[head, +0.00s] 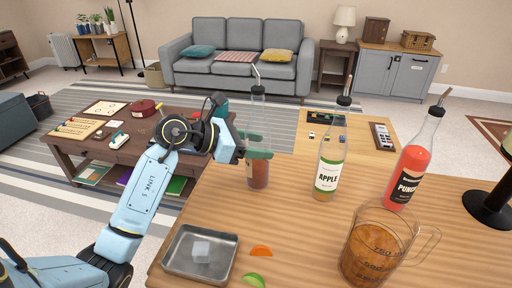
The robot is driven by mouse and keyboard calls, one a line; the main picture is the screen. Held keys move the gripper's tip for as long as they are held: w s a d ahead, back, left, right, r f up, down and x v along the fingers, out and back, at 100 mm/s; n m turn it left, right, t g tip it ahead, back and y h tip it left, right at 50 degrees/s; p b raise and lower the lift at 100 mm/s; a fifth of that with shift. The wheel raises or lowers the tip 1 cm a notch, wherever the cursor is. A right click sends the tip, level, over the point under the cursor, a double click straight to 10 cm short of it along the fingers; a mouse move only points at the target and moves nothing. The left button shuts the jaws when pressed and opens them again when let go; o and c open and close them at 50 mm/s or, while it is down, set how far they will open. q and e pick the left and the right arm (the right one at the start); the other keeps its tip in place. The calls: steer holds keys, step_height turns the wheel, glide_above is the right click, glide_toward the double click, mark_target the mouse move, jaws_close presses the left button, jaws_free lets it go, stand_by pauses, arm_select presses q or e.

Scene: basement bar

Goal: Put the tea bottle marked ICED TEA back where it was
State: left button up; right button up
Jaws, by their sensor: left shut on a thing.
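A tall clear bottle (258,172) with a dark pour spout and a little reddish-brown liquid at the bottom is upright at the left edge of the wooden counter. My left gripper (256,144) is shut on its middle, its green fingers around the glass. The fingers hide part of the bottle, and I cannot read the ICED TEA mark. I cannot tell whether its base touches the counter. My right gripper is not in view.
On the counter (300,235) stand an APPLE bottle (329,160), a red PUNCH bottle (411,165) and a measuring jug (372,250) with amber liquid. A metal tray (170,268) with an ice cube, and orange (261,251) and lime (253,279) wedges lie in front.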

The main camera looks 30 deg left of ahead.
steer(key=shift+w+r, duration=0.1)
arm_select(q)
steer(key=o, duration=1.5)
steer(key=shift+f, duration=0.15)
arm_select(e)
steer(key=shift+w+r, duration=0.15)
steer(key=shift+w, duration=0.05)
arm_select(q)
steer(key=shift+s+a+r, duration=0.15)
steer(key=shift+r, duration=0.1)
steer(key=v, duration=1.1)
steer(key=shift+s+a+p, duration=0.15)
steer(key=shift+s+p, duration=0.15)
steer(key=shift+p, duration=0.15)
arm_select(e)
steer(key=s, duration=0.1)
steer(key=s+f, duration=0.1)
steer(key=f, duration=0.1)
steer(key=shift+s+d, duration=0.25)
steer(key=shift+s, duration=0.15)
arm_select(q)
steer(key=shift+r, duration=0.1)
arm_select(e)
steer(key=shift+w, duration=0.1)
